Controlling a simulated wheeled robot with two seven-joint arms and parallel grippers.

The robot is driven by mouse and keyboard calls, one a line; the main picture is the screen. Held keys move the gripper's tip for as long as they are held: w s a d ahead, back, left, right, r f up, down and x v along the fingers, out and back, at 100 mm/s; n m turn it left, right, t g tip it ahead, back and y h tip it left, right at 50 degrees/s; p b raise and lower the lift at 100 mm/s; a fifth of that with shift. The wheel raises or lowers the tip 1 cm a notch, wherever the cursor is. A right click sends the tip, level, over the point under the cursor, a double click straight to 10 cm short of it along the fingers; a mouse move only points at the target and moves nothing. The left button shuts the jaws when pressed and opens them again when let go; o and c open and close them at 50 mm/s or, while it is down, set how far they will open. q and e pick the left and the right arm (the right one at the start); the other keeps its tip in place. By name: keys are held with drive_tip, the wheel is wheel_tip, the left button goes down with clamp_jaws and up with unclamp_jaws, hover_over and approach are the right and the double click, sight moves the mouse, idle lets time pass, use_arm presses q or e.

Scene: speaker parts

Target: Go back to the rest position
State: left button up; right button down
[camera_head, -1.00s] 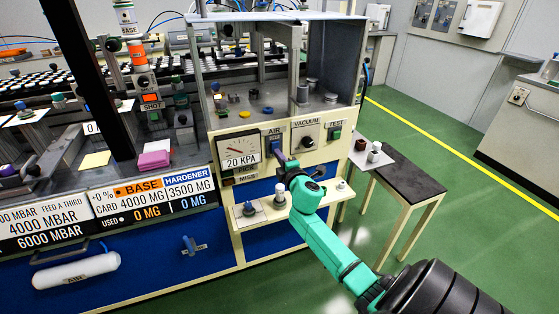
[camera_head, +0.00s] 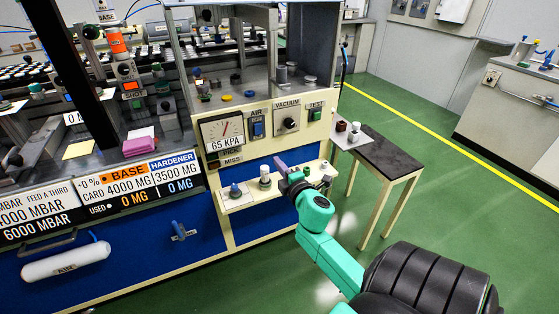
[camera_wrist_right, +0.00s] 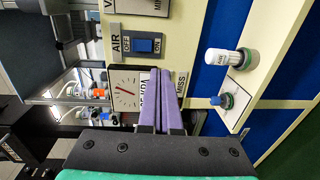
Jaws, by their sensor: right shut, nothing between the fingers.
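My right gripper (camera_head: 281,164) is shut and empty, its purple fingers pressed together in front of the bench's cream front panel. In the right wrist view its fingers (camera_wrist_right: 160,98) stand side by side beside the gauge (camera_wrist_right: 124,92). They are apart from the blue AIR switch (camera_wrist_right: 145,45), which also shows in the head view (camera_head: 258,129). My right arm comes in from the lower right, bent. My left gripper is not in view.
The gauge (camera_head: 221,132) reads 65 KPA. A cream shelf (camera_head: 240,201) below the panel holds a blue-topped item (camera_head: 235,191) and a white vial (camera_head: 265,176), close to my gripper. A dark side table (camera_head: 385,152) stands right of it. Green floor (camera_head: 440,215) is open further right.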

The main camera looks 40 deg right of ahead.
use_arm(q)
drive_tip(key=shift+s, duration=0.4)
use_arm(e)
drive_tip(key=shift+f, duration=0.15)
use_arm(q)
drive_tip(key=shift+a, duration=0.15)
use_arm(e)
drive_tip(key=shift+s, duration=0.1)
drive_tip(key=s+a+f+m+g+y+p, duration=0.1)
drive_tip(key=s+a+f+m+g+p, duration=0.2)
drive_tip(key=f, duration=1)
drive_tip(key=s+a+f+m+g+y+p, duration=0.1)
drive_tip(key=s+f+m+g+y, duration=0.25)
drive_tip(key=f, duration=0.95)
use_arm(q)
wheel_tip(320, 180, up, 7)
drive_tip(key=p, duration=0.3)
use_arm(e)
drive_tip(key=s+a+f+m+g, duration=0.1)
drive_tip(key=s+a+f, duration=0.3)
drive_tip(key=s, duration=0.6)
drive_tip(key=s+a+f+m+g, duration=0.2)
drive_tip(key=s+a+f+g, duration=0.2)
drive_tip(key=s+f, duration=0.4)
drive_tip(key=s+a+f+m+g+y, duration=0.1)
drive_tip(key=s+f, duration=0.5)
drive_tip(key=s, duration=0.7)
drive_tip(key=a+m+g, duration=0.1)
drive_tip(key=a+g, duration=0.1)
drive_tip(key=shift+a, duration=0.4)
